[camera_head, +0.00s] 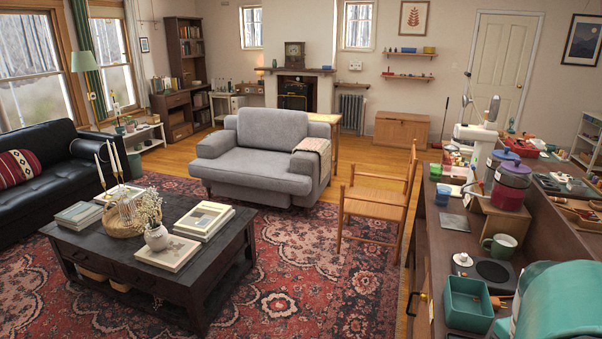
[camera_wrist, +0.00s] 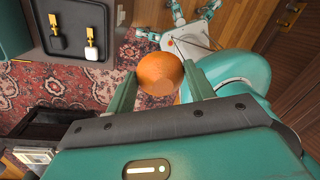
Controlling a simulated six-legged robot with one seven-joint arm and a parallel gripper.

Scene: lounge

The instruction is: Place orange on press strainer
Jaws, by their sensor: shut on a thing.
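The orange (camera_wrist: 160,73) is round and sits between the two green fingers of my gripper (camera_wrist: 162,82) in the wrist view. The fingers close on it from both sides, and it is held in the air with the rug and wooden floor far below. I cannot make out the orange in the head view. I cannot pick out a press strainer for certain in either view. Part of my teal arm fills the lower right corner of the head view and hides the counter there.
On the right, a long wooden counter (camera_head: 441,264) carries a teal box (camera_head: 468,303), a green mug (camera_head: 499,246), a blue cup (camera_head: 443,194) and a purple-lidded jar (camera_head: 511,186). A wooden chair (camera_head: 375,208) stands left of it. Open rug lies between the chair and the coffee table (camera_head: 222,257).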

